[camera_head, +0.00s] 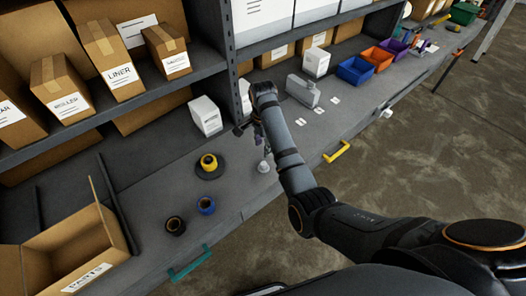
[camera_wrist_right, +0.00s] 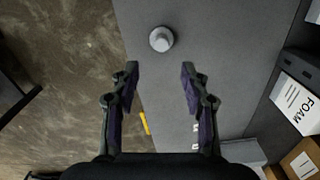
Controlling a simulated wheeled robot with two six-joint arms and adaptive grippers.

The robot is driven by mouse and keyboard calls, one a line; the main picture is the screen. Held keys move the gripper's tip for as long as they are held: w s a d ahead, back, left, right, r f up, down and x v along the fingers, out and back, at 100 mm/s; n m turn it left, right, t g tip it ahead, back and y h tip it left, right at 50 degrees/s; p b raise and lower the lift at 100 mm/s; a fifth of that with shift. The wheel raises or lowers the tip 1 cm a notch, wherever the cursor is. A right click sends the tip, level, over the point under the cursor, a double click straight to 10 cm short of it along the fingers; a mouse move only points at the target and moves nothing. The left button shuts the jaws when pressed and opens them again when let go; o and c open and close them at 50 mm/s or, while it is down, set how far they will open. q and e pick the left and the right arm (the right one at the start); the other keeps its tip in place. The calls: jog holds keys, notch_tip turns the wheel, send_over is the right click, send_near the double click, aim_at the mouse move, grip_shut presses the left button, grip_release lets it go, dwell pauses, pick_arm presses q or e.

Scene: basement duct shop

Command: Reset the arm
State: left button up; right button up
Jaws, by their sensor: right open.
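My right arm reaches over the grey workbench (camera_head: 240,185) in the head view. Its gripper (camera_head: 257,140) hangs above the bench, partly hidden behind my forearm. In the right wrist view the right gripper (camera_wrist_right: 160,76) is open, with two dark purple-padded fingers apart and nothing between them. A small pale grey round-based object (camera_wrist_right: 161,39) stands on the bench beyond the fingertips, apart from them. It also shows in the head view (camera_head: 264,166), beside my forearm. My left gripper is not in view.
Yellow (camera_head: 209,162), blue (camera_head: 206,205) and black (camera_head: 175,225) rolls lie on the bench left of the gripper. An open carton (camera_head: 70,245) stands at lower left. Blue (camera_head: 355,71), orange (camera_head: 377,58) and purple bins (camera_head: 393,48) stand farther along. Shelves with boxes rise behind.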

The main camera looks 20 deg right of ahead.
jog(key=s+d+f+n+t, duration=0.1)
jog(key=s+d+f+n, duration=0.25)
jog(key=s, duration=0.25)
jog(key=s+d+f+n+t, duration=0.1)
jog(key=s+d+f+n, duration=0.25)
jog(key=s, duration=0.25)
jog(key=s+d+r+n+t, duration=0.1)
jog(key=s+r+n, duration=0.2)
jog(key=s+n, duration=0.3)
jog(key=s+d+r+n+t, duration=0.1)
jog(key=s+r+n, duration=0.15)
jog(key=s, duration=0.55)
notch_tip(320, 180, down, 36)
jog(key=s+d+g+b, duration=0.2)
jog(key=s+d+b, duration=0.1)
jog(key=b, duration=0.5)
pick_arm(q)
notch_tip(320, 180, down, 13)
jog(key=b, duration=0.5)
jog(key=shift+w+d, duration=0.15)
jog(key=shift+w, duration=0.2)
pick_arm(e)
jog(key=s+f, duration=1.7)
jog(key=f, duration=0.3)
jog(key=shift+s+d+g+h, duration=0.25)
jog(key=shift+d+g+h, duration=0.05)
jog(key=shift+g+h, duration=0.1)
